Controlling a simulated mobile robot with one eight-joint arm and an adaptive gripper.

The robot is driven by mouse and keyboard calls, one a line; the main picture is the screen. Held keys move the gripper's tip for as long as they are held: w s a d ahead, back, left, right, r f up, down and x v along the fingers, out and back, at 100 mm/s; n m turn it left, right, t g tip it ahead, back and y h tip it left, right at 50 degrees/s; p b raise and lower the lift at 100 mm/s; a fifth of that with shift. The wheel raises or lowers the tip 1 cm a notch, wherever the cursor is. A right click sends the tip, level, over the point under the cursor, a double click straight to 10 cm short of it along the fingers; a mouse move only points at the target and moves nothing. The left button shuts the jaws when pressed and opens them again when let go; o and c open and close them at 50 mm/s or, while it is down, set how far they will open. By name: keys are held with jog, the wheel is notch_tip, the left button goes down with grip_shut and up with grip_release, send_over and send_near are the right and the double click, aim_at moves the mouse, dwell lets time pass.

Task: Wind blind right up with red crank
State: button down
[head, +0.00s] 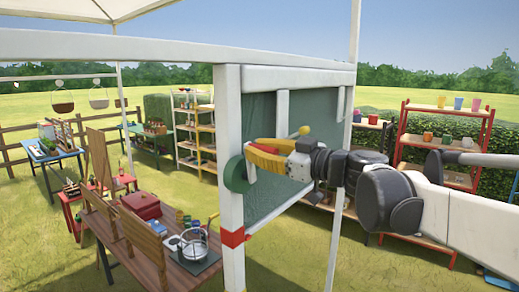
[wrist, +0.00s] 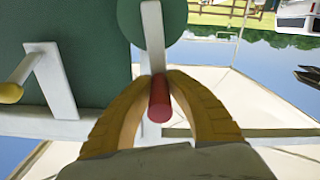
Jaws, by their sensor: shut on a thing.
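My gripper (head: 262,158) has yellow fingers and is closed around the red crank handle (wrist: 159,100). The fingers stand on either side of the handle in the wrist view (wrist: 158,95). The handle sits on a white crank arm (wrist: 151,38) in front of a round green disc (head: 235,174), which is also in the wrist view (wrist: 133,18). The dark green blind (head: 262,112) hangs in the white frame behind my gripper.
A second crank with a yellow knob (wrist: 10,93) is close by on the blind's side, also in the head view (head: 304,131). A white post (head: 231,205) with a red band stands beside the disc. A wooden table (head: 145,250) with a pot is at lower left.

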aim_at(280, 155)
jog(key=shift+f, duration=0.1)
jog(key=c, duration=1.3)
grip_release()
jog(key=shift+a, duration=0.15)
jog(key=shift+o, duration=0.2)
jog(key=v, duration=1.2)
jog(key=shift+s, duration=0.1)
